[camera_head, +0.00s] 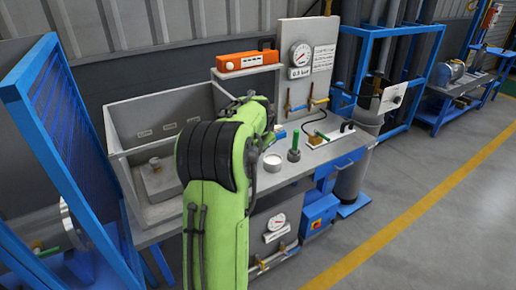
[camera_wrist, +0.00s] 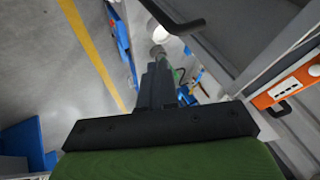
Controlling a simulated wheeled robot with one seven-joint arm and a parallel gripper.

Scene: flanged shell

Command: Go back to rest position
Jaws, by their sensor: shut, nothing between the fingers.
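My green arm reaches up from the bottom of the head view, over the front of the workbench (camera_head: 325,150). Its end is folded near the middle of the bench, and the arm mostly hides my gripper there. In the wrist view my gripper (camera_wrist: 158,52) shows as dark fingers, shut and empty. A white round cup (camera_head: 272,162) and a grey fitting with a green stem (camera_head: 294,155) are on the bench just right of my arm in the head view.
A grey open basin (camera_head: 150,112) is left of my arm. A gauge panel (camera_head: 303,62) and an orange box (camera_head: 247,61) stand at the back. A blue rack (camera_head: 48,130) is at the far left. Floor at the right (camera_head: 420,220) is clear.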

